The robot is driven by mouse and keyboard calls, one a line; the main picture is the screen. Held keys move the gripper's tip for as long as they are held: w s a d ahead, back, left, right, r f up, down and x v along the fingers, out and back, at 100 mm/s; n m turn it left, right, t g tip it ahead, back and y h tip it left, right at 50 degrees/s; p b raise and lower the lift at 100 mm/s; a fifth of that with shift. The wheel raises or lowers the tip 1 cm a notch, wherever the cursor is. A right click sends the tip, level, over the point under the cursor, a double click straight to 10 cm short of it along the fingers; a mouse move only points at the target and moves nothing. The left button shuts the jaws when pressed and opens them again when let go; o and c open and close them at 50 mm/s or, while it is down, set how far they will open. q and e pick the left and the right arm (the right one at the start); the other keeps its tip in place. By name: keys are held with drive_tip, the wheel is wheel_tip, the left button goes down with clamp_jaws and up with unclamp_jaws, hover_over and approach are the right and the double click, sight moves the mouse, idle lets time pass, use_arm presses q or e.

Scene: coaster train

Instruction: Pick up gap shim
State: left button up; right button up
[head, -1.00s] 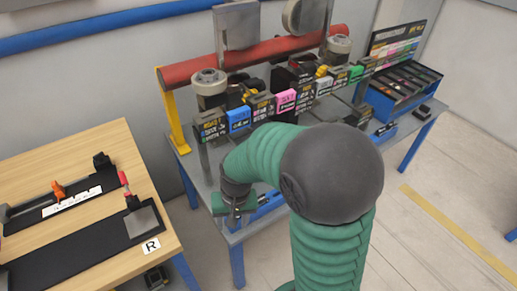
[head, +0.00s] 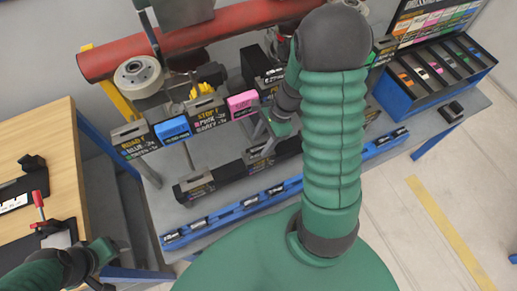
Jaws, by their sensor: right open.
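I cannot make out for certain which piece is the gap shim. Small coloured pieces lie in the slots of a blue-sided black tray (head: 440,75) at the right. My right gripper (head: 268,132) is open over the grey bench, just right of the pink block (head: 243,104) and above a row of low dark boxes. The arm hides part of the bench behind it. My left gripper (head: 100,262) is at the lower left by the wooden table's edge, and its jaws are too small to read.
A long blue rail (head: 240,211) with small dark pieces runs along the bench front. A red bar (head: 200,40) crosses above the labelled boxes (head: 135,138). A wooden table (head: 40,130) stands at left. A small black block (head: 451,112) sits at the bench's right.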

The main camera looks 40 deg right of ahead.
drive_tip(key=shift+x, duration=1.15)
drive_tip(key=shift+f, duration=0.15)
drive_tip(key=c, duration=0.4)
drive_tip(key=shift+s, duration=0.1)
clamp_jaws()
